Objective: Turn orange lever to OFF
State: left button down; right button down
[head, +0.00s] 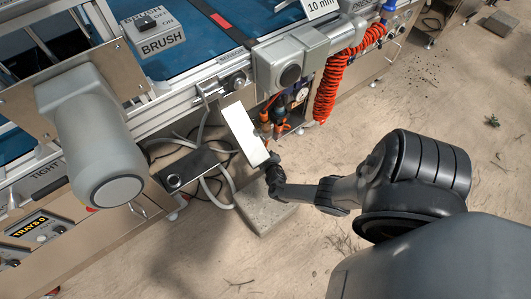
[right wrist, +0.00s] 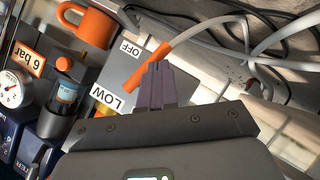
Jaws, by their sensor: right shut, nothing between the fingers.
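Part of the lever is hidden behind the fingers. In the head view my right arm reaches in from the right toward the machine's lower side; its fingertips cannot be made out. My left gripper is not in view.
Near the fingers are a larger orange handle-shaped part (right wrist: 90,25), a pressure gauge (right wrist: 12,95), a 6 bar label (right wrist: 25,57) and loose grey hoses (right wrist: 215,75). A coiled orange hose (head: 328,90) hangs on the machine. A grey block (head: 262,208) lies on the floor.

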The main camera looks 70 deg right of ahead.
jog(key=s+a+r+p, duration=0.2)
jog(key=s+a+p, duration=0.3)
jog(key=a, duration=0.7)
jog(key=shift+s+a, duration=0.3)
jog(key=shift+a, duration=0.05)
